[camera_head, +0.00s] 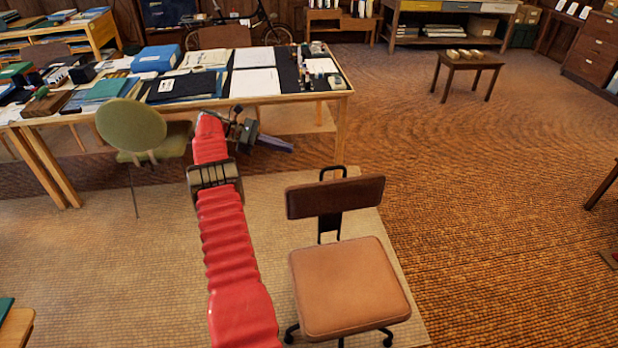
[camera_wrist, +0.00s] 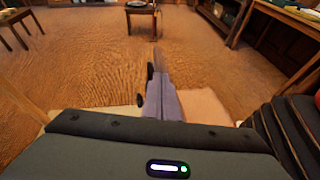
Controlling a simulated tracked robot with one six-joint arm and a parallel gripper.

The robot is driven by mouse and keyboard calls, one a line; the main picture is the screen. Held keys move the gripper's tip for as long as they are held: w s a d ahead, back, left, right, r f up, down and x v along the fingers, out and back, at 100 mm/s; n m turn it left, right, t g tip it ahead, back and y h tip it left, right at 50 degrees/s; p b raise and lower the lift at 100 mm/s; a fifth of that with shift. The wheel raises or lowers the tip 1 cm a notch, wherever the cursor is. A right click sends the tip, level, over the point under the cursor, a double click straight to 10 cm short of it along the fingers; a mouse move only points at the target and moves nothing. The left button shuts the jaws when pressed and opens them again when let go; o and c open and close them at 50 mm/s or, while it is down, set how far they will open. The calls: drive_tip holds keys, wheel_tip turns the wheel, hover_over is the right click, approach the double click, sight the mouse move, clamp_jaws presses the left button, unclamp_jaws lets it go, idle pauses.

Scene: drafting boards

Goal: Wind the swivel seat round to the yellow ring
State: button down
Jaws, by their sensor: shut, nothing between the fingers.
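The swivel seat (camera_head: 350,288) is a brown padded square on a dark wheeled base, at the lower middle right of the head view. Its brown backrest (camera_head: 335,197) stands on a black bracket at the far side of the seat. My gripper (camera_head: 288,147) is shut and empty, above and beyond the backrest, apart from it, near the table's front edge. Its purple-grey fingers (camera_wrist: 163,98) point forward in the wrist view. A pale pinkish patch beside them there is not clear to me. I see no yellow ring in either view.
A long table (camera_head: 343,92) with papers and folders stands behind my gripper. A green chair (camera_head: 130,125) is left of my red arm. A low stool (camera_head: 468,66) with yellowish blocks stands far right. It also shows in the wrist view (camera_wrist: 141,10). The carpet right of the seat is clear.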

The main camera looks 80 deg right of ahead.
drive_tip(key=s+r+m+t+h, duration=0.1)
drive_tip(key=s+r+m, duration=0.1)
drive_tip(key=s+r, duration=0.2)
drive_tip(key=m+t+h, duration=0.2)
drive_tip(key=m+t, duration=0.4)
drive_tip(key=m, duration=0.6)
hover_over(289, 184)
drive_tip(key=s, duration=0.1)
drive_tip(key=f, duration=0.8)
drive_tip(key=shift+s, duration=0.2)
drive_tip(key=m, duration=0.1)
drive_tip(key=w+f+m+t, duration=0.1)
drive_tip(key=shift+w+f+m+h, duration=0.2)
drive_tip(key=shift+w+m+h, duration=0.05)
drive_tip(key=shift+m+h, duration=0.05)
drive_tip(key=shift+w+d+m+t, duration=0.3)
drive_tip(key=shift+m, duration=0.4)
drive_tip(key=s+d+f, duration=0.5)
drive_tip(key=s+f, duration=0.3)
